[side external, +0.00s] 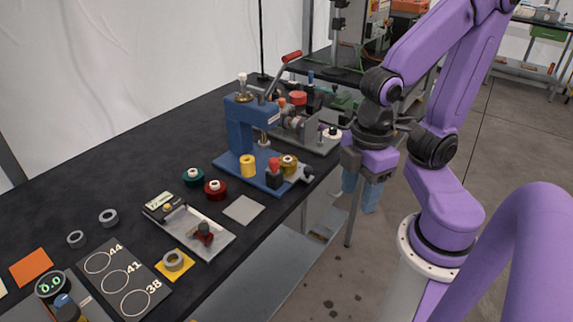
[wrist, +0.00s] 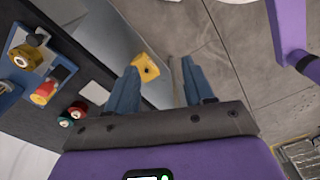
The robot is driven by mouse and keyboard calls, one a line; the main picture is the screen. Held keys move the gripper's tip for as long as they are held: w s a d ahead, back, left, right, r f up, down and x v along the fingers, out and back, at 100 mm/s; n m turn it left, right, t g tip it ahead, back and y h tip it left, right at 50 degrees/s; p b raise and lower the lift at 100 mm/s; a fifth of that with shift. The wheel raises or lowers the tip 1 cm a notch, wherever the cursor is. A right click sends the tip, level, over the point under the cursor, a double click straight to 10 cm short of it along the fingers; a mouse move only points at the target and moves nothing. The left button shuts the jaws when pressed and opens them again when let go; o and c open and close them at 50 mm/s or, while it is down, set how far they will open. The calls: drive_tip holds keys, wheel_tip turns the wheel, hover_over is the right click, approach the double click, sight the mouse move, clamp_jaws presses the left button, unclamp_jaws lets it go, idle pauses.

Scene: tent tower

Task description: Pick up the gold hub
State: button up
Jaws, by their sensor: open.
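The gold hub (side external: 289,163) is a short flanged gold piece with a pale top. In the wrist view the gold hub (wrist: 27,57) is at the far left, well outside the jaws. My gripper (side external: 360,193) points down, open and empty, past the bench's right edge over the floor. Its blue fingers (wrist: 158,78) are apart in the wrist view, with nothing between them.
The blue press (side external: 243,125) rises behind. A yellow block (wrist: 146,67) appears beyond the bench edge, seemingly lower down. Space around my gripper is clear.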

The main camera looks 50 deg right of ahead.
drive_tip(key=o, duration=0.3)
